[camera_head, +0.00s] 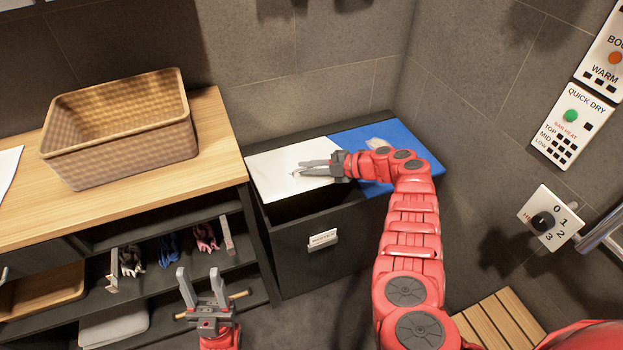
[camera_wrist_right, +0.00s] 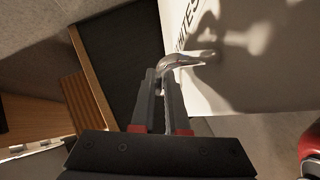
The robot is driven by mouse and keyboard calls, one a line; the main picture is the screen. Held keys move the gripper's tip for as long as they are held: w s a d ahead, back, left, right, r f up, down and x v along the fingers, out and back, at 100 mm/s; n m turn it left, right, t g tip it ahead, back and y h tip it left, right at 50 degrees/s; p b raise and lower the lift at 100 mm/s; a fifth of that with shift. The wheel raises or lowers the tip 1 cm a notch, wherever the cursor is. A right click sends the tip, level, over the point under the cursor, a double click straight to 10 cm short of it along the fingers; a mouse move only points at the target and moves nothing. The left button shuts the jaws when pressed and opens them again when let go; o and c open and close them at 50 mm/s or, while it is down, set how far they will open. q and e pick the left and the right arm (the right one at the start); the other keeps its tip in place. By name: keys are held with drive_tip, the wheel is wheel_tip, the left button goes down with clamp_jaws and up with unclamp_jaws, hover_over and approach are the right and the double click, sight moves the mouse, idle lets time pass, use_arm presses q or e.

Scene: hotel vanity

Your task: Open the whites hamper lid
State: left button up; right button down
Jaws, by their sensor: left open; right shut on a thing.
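The whites hamper lid (camera_head: 280,172) is a white panel on the left half of a dark hamper (camera_head: 335,235). It stands raised, with a dark gap between its near edge and the hamper's front. In the right wrist view the lid (camera_wrist_right: 255,65) shows part of its lettering and a metal handle (camera_wrist_right: 188,60). My right gripper (camera_head: 303,169) is shut on this handle, with its fingertips (camera_wrist_right: 167,75) around it. My left gripper (camera_head: 203,282) is open and low in front of the shelves, apart from the hamper.
A blue lid (camera_head: 415,160) lies closed on the hamper's right half, partly behind my right arm. A wooden counter (camera_head: 215,150) with a woven basket (camera_head: 120,130) stands to the left. Wall panels (camera_head: 570,125) and a metal rail (camera_head: 600,230) are at the right.

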drive_tip(key=r, duration=0.1)
drive_tip(key=w+r+b, duration=0.2)
drive_tip(key=shift+w+a+r, duration=0.15)
drive_tip(key=shift+a+r, duration=0.15)
drive_tip(key=shift+r, duration=0.1)
drive_tip(key=shift+w+a+r+m+g+h+b, duration=0.15)
drive_tip(key=shift+w+r+g+h+b, duration=0.1)
drive_tip(key=shift+w+r+b, duration=0.25)
drive_tip(key=shift+w+a+r+m+g+h+b, duration=0.15)
drive_tip(key=shift+w+r+g+b, duration=0.1)
drive_tip(key=shift+r+b, duration=0.3)
drive_tip(key=shift+w+r, duration=0.1)
drive_tip(key=c, duration=0.9)
unclamp_jaws()
